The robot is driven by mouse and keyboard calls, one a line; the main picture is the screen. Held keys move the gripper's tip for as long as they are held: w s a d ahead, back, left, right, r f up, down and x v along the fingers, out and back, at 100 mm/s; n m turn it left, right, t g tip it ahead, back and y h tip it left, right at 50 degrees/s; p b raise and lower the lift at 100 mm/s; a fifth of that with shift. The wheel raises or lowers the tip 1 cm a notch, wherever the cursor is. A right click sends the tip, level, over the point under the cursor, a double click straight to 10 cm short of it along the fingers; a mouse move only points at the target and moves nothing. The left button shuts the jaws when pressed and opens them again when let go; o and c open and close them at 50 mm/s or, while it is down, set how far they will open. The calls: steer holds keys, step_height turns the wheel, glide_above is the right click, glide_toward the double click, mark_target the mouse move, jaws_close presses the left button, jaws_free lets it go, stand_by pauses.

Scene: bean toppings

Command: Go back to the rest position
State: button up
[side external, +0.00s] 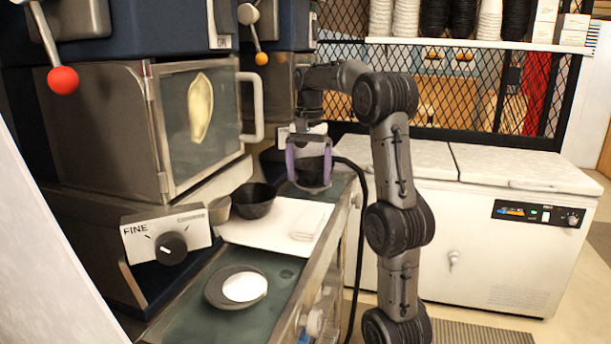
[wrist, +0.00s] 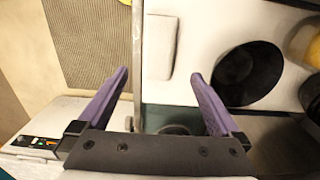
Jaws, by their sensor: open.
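My gripper (side external: 310,183) has purple fingers and hangs above the far end of the counter in the side view. In the wrist view my gripper (wrist: 158,75) has its fingers wide apart with nothing held between the tips. A black bowl (side external: 253,201) stands on the white board (side external: 262,238), left of the gripper. The bowl also shows in the wrist view (wrist: 246,74), right of the fingers and apart from them. A dark shape behind the fingers in the side view is partly hidden, and I cannot tell what it is.
A small metal cup (side external: 219,210) stands beside the bowl. A pale folded cloth (wrist: 161,47) lies on the board. A machine (side external: 105,130) borders the left. White chest freezers (side external: 470,230) stand behind my arm.

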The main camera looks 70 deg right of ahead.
steer(key=s+a+r+n+t+h, duration=0.1)
steer(key=a+r+n+t, duration=0.15)
steer(key=a+n, duration=1.05)
steer(key=s+a+f+n+t, duration=0.1)
steer(key=s+a+f, duration=0.1)
steer(key=a, duration=0.3)
steer(key=s+a+f+n+t, duration=0.1)
steer(key=s+a+f+n, duration=0.1)
steer(key=a+f, duration=0.2)
steer(key=s+a+f+n+t+y, duration=0.1)
steer(key=s+a+f+n, duration=0.1)
steer(key=a, duration=0.6)
steer(key=shift+s+f, duration=0.4)
steer(key=shift+f, duration=0.35)
